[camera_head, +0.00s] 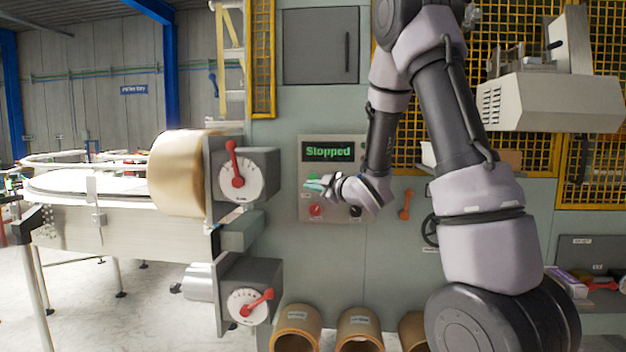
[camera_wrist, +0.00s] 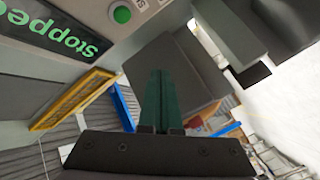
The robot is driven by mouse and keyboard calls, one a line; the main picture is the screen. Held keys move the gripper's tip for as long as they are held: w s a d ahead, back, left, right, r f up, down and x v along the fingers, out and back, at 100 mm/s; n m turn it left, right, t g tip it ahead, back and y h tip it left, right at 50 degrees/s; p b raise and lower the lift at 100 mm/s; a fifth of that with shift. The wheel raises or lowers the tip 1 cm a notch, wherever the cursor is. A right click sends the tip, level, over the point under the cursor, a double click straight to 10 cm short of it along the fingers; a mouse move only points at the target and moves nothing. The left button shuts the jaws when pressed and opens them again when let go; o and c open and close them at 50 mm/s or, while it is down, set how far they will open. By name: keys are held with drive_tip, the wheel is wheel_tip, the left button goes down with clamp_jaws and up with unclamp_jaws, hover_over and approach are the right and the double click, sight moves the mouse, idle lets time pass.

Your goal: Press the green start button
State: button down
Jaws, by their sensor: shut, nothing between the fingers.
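The green start button (camera_wrist: 121,14) shows as a round green disc in a pale ring near the top of the wrist view, on the grey control panel (camera_head: 345,212). In the wrist view my gripper (camera_wrist: 158,76) is shut and empty. The button lies up and left of its fingertips there, apart from them in the picture.
A screen (camera_head: 328,151) above my gripper reads "Stopped". A red button (camera_head: 316,211) and a black knob (camera_head: 355,212) sit below it. A grey box with a red-handled dial (camera_head: 238,178) juts out to the left. An orange-red handle (camera_head: 405,205) is on the right.

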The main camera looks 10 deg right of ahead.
sight(313, 177)
drive_tip(key=w+d, duration=0.2)
drive_tip(key=w, duration=0.6)
drive_tip(key=shift+w+d, duration=0.2)
drive_tip(key=shift+d, duration=0.2)
drive_tip(key=shift+w, duration=0.15)
idle(1.8)
drive_tip(key=shift+w+d, duration=0.1)
drive_tip(key=shift+w, duration=0.15)
drive_tip(key=shift+w+d, duration=0.15)
drive_tip(key=shift+w, duration=0.25)
idle(0.7)
idle(0.3)
drive_tip(key=shift+s+a, duration=0.25)
drive_tip(key=shift+s, duration=0.55)
